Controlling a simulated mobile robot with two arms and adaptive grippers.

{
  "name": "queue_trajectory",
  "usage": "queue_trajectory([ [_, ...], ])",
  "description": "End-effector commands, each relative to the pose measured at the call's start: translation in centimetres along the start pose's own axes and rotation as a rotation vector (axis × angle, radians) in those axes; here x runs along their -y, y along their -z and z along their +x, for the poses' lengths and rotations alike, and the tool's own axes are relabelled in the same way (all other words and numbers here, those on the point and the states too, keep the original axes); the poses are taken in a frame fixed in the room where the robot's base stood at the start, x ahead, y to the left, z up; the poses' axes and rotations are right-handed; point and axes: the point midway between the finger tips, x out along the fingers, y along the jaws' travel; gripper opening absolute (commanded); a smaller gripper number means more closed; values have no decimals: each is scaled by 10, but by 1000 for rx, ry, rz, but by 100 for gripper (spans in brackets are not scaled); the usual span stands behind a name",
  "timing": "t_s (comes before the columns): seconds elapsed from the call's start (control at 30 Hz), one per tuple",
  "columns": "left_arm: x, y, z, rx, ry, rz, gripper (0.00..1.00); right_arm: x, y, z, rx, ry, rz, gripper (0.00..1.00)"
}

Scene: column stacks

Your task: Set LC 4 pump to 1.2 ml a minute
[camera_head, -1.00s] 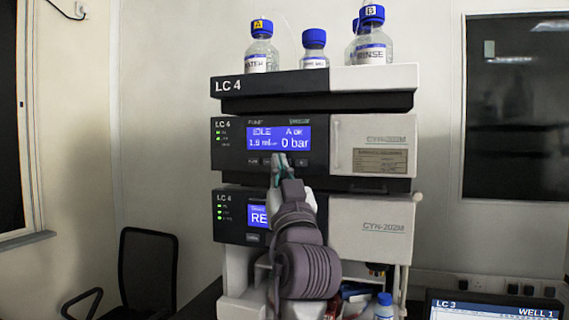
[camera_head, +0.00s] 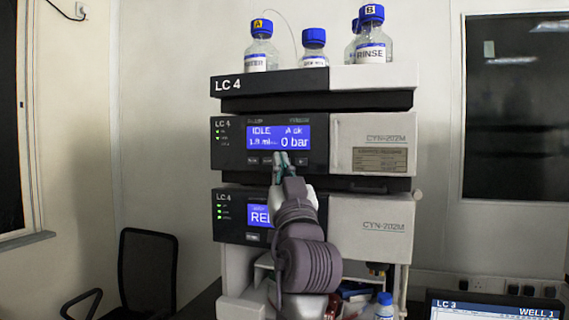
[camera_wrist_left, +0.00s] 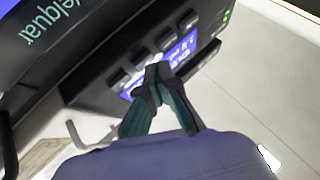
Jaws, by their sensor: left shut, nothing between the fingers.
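The LC 4 pump (camera_head: 228,152) is the upper dark module of the stack. Its blue display (camera_head: 277,137) reads IDLE, A ok, what looks like 1.9 ml, and 0 bar. A row of small buttons (camera_head: 252,161) runs below the display; my gripper hides part of it. In the left wrist view, the buttons (camera_wrist_left: 120,76) lie close to the fingertips. My left gripper (camera_head: 282,157) is shut and empty, its tips at the button row. In the left wrist view, the tips (camera_wrist_left: 157,72) are together; I cannot tell whether they touch a button.
Below the pump is another LC 4 module with a blue display (camera_head: 258,215). Bottles (camera_head: 262,50) with blue caps stand on top of the stack. A black chair (camera_head: 148,270) is at left, and an LC 3 screen (camera_head: 490,306) is at lower right.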

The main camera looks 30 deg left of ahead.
Motion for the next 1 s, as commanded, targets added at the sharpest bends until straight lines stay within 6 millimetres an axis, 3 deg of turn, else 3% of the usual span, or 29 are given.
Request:
queue_trajectory([
  [1.0, -4, -5, 6, 1, 1, 0, 0, 0, 0, 4, 0, 0, 0, 32],
])
